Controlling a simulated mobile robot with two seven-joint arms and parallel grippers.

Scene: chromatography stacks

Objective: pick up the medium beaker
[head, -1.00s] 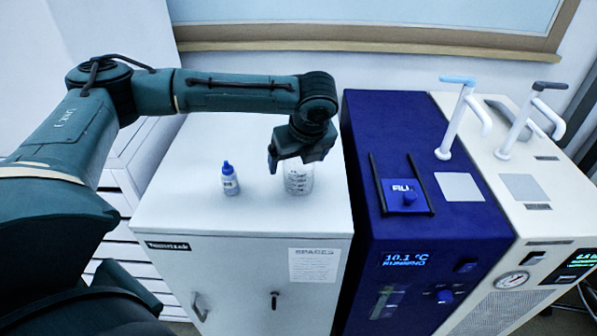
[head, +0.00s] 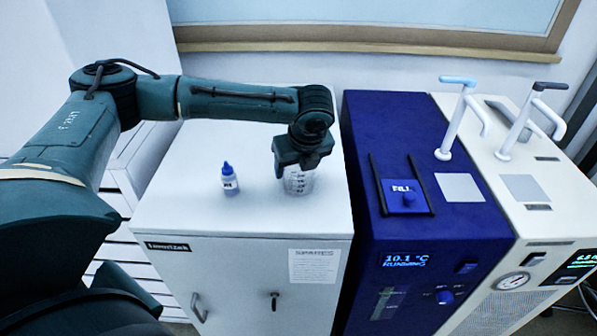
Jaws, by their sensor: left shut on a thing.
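The medium beaker (head: 298,184) is a clear glass vessel with dark graduation marks. It stands on, or just above, the white cabinet top, right of its middle; I cannot tell whether its base touches. My left gripper (head: 297,166) comes down from above and is shut on the beaker at its upper part, hiding the rim. My right gripper is not in the head view.
A blue chiller unit (head: 375,130) adjoins on the right, with a cream unit (head: 550,195) beyond. A wall and window frame are behind.

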